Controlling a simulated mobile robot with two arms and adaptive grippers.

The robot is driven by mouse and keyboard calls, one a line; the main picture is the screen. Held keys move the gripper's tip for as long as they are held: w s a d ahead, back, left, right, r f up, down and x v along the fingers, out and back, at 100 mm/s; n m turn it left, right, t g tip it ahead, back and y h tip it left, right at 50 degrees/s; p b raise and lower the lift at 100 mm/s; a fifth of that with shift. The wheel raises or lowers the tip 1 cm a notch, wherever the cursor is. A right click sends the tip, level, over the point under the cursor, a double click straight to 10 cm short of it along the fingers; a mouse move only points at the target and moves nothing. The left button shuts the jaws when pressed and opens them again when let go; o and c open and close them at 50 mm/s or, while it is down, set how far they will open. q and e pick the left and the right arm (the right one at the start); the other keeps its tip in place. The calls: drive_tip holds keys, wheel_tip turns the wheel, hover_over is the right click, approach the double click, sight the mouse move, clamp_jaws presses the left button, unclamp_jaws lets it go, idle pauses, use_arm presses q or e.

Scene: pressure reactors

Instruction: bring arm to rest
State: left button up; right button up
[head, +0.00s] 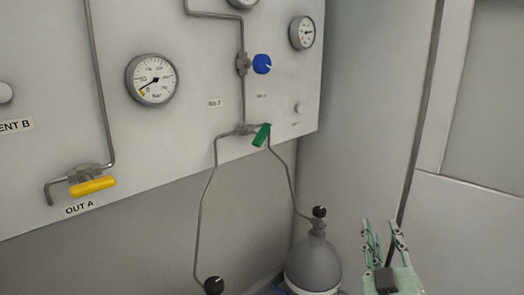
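My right gripper (384,239) is at the lower right of the head view, pointing up. Its two pale green fingers stand apart with nothing between them. It is to the right of the grey gas cylinder (313,266) and touches nothing that I can see. My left gripper is not in the head view.
A wall panel carries gauges (152,80), a yellow-handled valve (92,186), a blue knob (262,64) and a green lever (262,135). Thin pipes run down to the cylinder's black knob (320,212) and another black knob (214,285). The grey wall (360,120) at right is bare.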

drive_tip(key=s+d+f+m+g, duration=0.15)
drive_tip(key=s+f+g, duration=0.25)
drive_tip(key=f, duration=0.6)
drive_tip(key=s+f+m+g, duration=0.2)
drive_tip(key=s+f+g, duration=0.25)
drive_tip(key=f, duration=0.55)
drive_tip(key=s+a+f+g+y, duration=0.2)
drive_tip(key=s+a+f+g, duration=0.15)
drive_tip(key=s+f, duration=0.5)
drive_tip(key=s+a+f+g+y, duration=0.25)
drive_tip(key=s+f+g, duration=0.3)
drive_tip(key=s, duration=0.65)
wheel_tip(320, 180, down, 25)
drive_tip(key=s+n, duration=0.1)
drive_tip(key=s, duration=0.1)
drive_tip(key=s+d+f+g, duration=0.2)
drive_tip(key=s+f, duration=1.4)
drive_tip(key=f, duration=0.1)
drive_tip(key=shift+s+d+h, duration=0.25)
drive_tip(key=shift+s+h, duration=0.1)
drive_tip(key=shift+h, duration=0.1)
